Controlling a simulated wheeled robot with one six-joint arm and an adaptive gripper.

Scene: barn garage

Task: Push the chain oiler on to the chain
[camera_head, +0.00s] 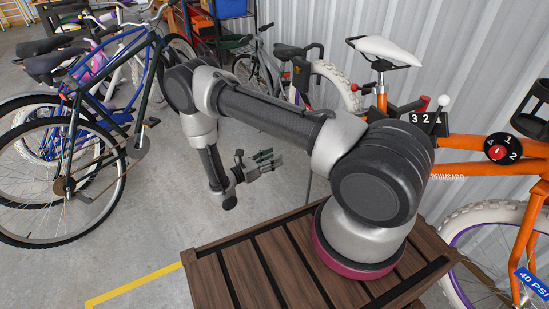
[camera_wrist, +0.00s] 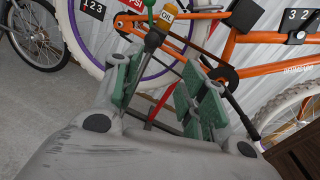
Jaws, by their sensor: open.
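In the wrist view, an orange part marked OIL (camera_wrist: 167,15), which looks like the chain oiler, stands at the top beside a dark upright stem (camera_wrist: 153,38) with a green top. My gripper (camera_wrist: 165,82) is open, its green-padded fingers apart. The oiler shows beyond and above the fingertips, with no contact visible. A dark part (camera_wrist: 217,68) on the orange bike (camera_wrist: 265,45) lies to the right of the oiler, around the drive area; I cannot make out the chain itself. In the head view, my gripper (camera_head: 266,162) hangs over the floor; the oiler cannot be made out there.
In the head view, the orange bike (camera_head: 465,170) stands at the right by the corrugated wall, with a dial (camera_head: 497,149) and a 3-2-1 shifter (camera_head: 428,120). Several bikes, including a dark green one (camera_head: 72,145), stand left. Concrete floor (camera_head: 170,240) is clear between.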

